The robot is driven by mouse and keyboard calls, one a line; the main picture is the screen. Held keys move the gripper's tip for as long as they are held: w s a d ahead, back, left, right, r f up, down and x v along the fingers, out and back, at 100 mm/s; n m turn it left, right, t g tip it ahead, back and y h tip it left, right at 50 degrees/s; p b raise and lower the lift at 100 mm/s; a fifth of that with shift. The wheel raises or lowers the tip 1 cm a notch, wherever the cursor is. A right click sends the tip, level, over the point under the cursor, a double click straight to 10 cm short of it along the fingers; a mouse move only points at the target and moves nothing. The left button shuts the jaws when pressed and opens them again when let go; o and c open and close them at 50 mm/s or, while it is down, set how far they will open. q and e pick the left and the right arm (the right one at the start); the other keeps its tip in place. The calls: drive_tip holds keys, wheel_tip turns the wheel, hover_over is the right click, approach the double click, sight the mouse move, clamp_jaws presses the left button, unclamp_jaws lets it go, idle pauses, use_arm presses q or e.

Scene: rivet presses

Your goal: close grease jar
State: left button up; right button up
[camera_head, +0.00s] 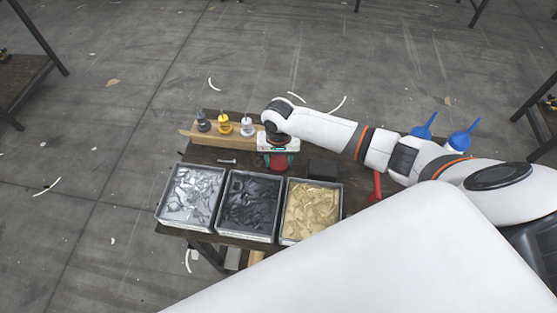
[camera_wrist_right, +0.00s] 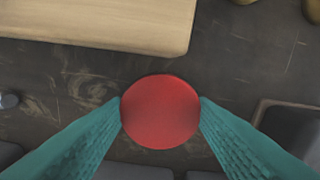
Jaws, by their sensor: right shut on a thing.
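My right gripper (camera_head: 278,167) is over the dark workbench, behind the trays. Its teal fingers are shut on a round red lid (camera_wrist_right: 160,112), one fingertip on each side in the right wrist view (camera_wrist_right: 160,108). The lid appears from above as a plain disc. In the head view a red part (camera_head: 278,161) shows between the fingers. A grease jar body cannot be made out; whether the lid sits on a jar is hidden from above. My left gripper is not in view.
Trays of silver (camera_head: 191,197), black (camera_head: 249,204) and tan pieces (camera_head: 311,210) line the bench front. A black block (camera_head: 322,169) stands right of the gripper. Blue-topped bottles (camera_head: 462,138) stand farther right.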

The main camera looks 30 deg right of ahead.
wheel_tip(320, 180, up, 10)
drive_tip(key=shift+f+b, duration=0.15)
drive_tip(key=shift+b, duration=0.2)
wheel_tip(320, 180, up, 7)
drive_tip(key=n, duration=0.3)
hover_over(278, 162)
drive_tip(key=s+a, duration=0.3)
drive_tip(key=s+a+r+n, duration=0.1)
drive_tip(key=s+r, duration=0.3)
drive_tip(key=s, duration=0.4)
drive_tip(key=shift+a+r+n, duration=0.25)
drive_tip(key=shift+r+n, duration=0.1)
drive_tip(key=shift+n, duration=0.55)
